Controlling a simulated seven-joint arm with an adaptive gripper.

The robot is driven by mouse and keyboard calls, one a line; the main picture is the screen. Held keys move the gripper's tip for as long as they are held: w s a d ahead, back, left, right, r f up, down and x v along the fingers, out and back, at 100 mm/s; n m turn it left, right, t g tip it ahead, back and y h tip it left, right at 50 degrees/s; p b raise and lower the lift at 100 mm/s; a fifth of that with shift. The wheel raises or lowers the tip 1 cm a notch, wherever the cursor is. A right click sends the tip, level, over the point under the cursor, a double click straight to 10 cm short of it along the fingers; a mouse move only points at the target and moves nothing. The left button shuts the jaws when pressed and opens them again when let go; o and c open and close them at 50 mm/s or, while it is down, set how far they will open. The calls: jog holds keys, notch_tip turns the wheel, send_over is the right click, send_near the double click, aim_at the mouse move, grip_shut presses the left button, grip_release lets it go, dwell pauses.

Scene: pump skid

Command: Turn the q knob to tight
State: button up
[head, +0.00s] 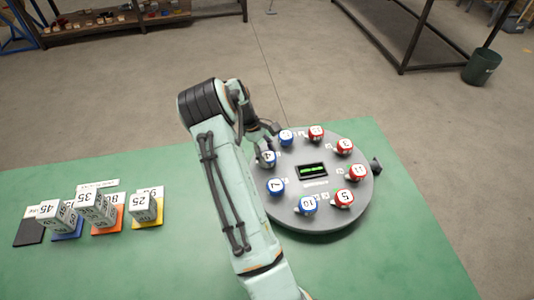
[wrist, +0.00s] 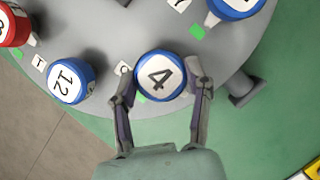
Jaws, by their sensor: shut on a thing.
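A blue knob with a white face reading 4 (wrist: 160,76) sits near the rim of the grey round panel (wrist: 120,22). My gripper (wrist: 161,84) has one finger on each side of this knob and is shut on it. A small white tag (wrist: 122,68) beside the knob is partly covered by the left finger; its letter looks like a Q but is not fully readable. In the head view the same knob (head: 267,158) is at the panel's left side, below my gripper (head: 267,143), which is partly hidden by my arm.
Other blue and red numbered knobs ring the panel, including blue 12 (wrist: 70,82) close left of my gripper. A display with green marks (head: 312,170) is at the centre. Numbered blocks (head: 95,205) stand on coloured pads at the left of the green table (head: 150,280).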

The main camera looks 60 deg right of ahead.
jog(key=shift+f, duration=0.1)
jog(key=m, duration=0.2)
jog(key=m+y, duration=0.1)
jog(key=m, duration=0.1)
jog(key=shift+d+y, duration=0.1)
jog(key=shift+y, duration=0.2)
jog(key=m+y, duration=0.1)
jog(key=m, duration=0.2)
jog(key=shift+s+m, duration=0.1)
jog(key=shift+m, duration=0.3)
jog(key=m, duration=0.2)
jog(key=m+t+y, duration=0.1)
jog(key=m, duration=0.1)
jog(key=shift+m+t+y, duration=0.7)
jog(key=shift+m+t, duration=0.3)
jog(key=shift+m, duration=1.1)
jog(key=shift+f, duration=0.1)
jog(key=o, duration=1.1)
jog(key=shift+o, duration=0.2)
